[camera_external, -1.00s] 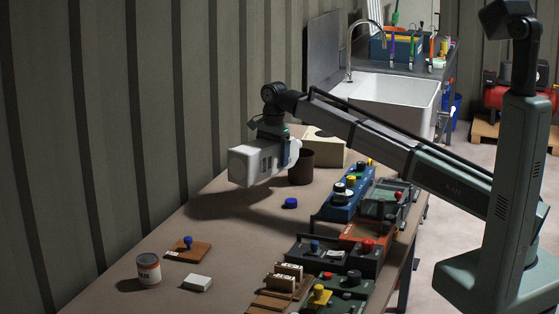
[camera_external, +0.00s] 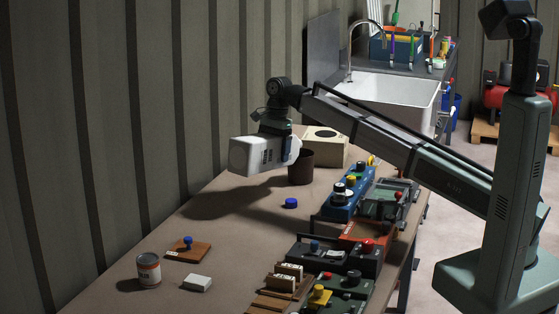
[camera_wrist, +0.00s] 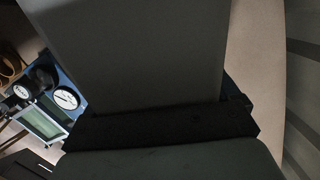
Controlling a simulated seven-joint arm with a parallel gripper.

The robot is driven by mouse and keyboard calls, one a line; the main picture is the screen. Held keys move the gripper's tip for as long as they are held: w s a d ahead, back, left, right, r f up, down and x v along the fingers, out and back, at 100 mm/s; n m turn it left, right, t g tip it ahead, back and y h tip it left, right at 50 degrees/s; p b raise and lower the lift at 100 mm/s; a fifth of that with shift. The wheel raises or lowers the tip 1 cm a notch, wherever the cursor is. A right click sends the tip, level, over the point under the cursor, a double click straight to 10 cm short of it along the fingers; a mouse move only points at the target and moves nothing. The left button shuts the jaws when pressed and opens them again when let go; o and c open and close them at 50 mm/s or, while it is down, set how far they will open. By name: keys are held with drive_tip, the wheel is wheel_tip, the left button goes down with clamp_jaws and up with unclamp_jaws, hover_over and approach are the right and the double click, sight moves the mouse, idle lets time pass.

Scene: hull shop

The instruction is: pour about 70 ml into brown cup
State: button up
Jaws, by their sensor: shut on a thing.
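My gripper (camera_external: 277,130) is shut on a pale grey-white container (camera_external: 250,156) with dark label marks. The container lies nearly on its side in the air above the bench, its broad end to the left. Its right end is close to the brown cup (camera_external: 301,170), which stands upright on the bench. The container's mouth, any stream and the level in the cup cannot be made out. In the wrist view the container (camera_wrist: 140,50) fills the middle, with the dark gripper (camera_wrist: 160,128) across it.
A blue cap (camera_external: 291,203) lies on the bench in front of the cup. A cream box (camera_external: 325,147) stands behind the cup. Blue, green and red control units (camera_external: 346,196) line the right side. A can (camera_external: 149,270) stands at the front left. The bench's left middle is clear.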

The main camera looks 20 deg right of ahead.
sight(270, 160)
drive_tip(key=shift+s+a+r, duration=0.1)
drive_tip(key=shift+a+r, duration=0.2)
drive_tip(key=shift+a, duration=0.15)
idle(0.4)
drive_tip(key=shift+d+r+g+y, duration=0.1)
drive_tip(key=shift+r+g+y, duration=0.2)
drive_tip(key=shift+y, duration=0.1)
idle(1.2)
drive_tip(key=shift+s+f, duration=0.1)
drive_tip(key=shift+f, duration=0.2)
drive_tip(key=f+h, duration=0.1)
drive_tip(key=a+f+t+h, duration=0.1)
drive_tip(key=shift+s+f, duration=0.15)
drive_tip(key=shift+f, duration=0.25)
drive_tip(key=shift+d+f+t+h, duration=0.2)
drive_tip(key=shift+t+h, duration=0.3)
drive_tip(key=shift+h, duration=0.2)
drive_tip(key=shift+f+h, duration=0.1)
drive_tip(key=shift+h, duration=0.3)
drive_tip(key=shift+a, duration=0.1)
idle(0.8)
